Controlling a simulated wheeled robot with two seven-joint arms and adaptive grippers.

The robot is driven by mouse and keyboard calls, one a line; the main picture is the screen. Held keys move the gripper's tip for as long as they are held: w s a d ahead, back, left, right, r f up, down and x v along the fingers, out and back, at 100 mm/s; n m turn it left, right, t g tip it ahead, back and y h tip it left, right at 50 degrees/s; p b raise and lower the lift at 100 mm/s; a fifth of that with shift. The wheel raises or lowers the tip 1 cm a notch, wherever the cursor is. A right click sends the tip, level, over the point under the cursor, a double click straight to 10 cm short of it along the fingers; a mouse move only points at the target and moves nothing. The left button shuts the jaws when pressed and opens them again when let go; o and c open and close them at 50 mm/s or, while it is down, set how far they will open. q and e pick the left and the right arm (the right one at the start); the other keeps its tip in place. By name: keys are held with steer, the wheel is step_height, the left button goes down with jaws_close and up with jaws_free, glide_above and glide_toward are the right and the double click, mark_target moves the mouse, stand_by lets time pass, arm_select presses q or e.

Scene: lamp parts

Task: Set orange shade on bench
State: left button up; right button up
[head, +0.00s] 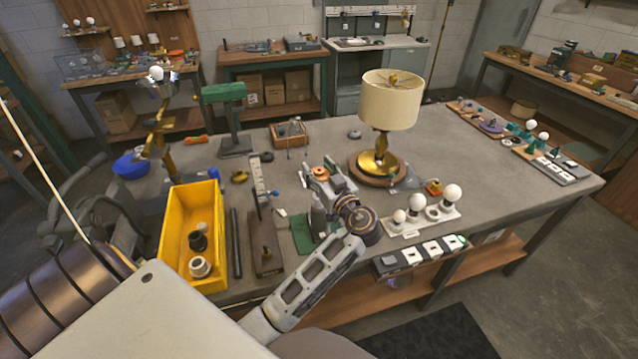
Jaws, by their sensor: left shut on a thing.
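I cannot tell whether the piece touches the bench top. A table lamp (390,105) with a cream shade and brass base stands just beyond and right of the gripper. My right gripper is not in view.
A yellow bin (176,228) with small parts stands left. A green tool (226,93) on a stand and a wooden box (290,134) are behind. White bulbs (417,203) stand on a strip at the front right. The bench is clear right of the lamp.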

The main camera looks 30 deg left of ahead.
mark_target(324, 169)
arm_select(q)
steer(key=shift+r, duration=1.15)
steer(key=shift+w+d+r+m+t, duration=0.3)
steer(key=shift+w+d+r+t, duration=0.1)
steer(key=shift+w, duration=0.2)
steer(key=w+d+r+m+t+h, duration=0.2)
steer(key=w+d+m+t+h, duration=0.1)
steer(key=d+h, duration=0.4)
steer(key=w+d+r+m+t+h, duration=0.3)
steer(key=w+d+m+t+h, duration=0.1)
steer(key=d+m+t+h, duration=0.1)
steer(key=shift+w+d+r+m+h, duration=0.2)
steer(key=shift+d+r+m+h, duration=0.15)
steer(key=shift+d+m+h, duration=0.7)
steer(key=shift+s+d+f+m+h, duration=0.1)
steer(key=shift+s+f+m+h, duration=0.2)
steer(key=shift+f+m, duration=0.2)
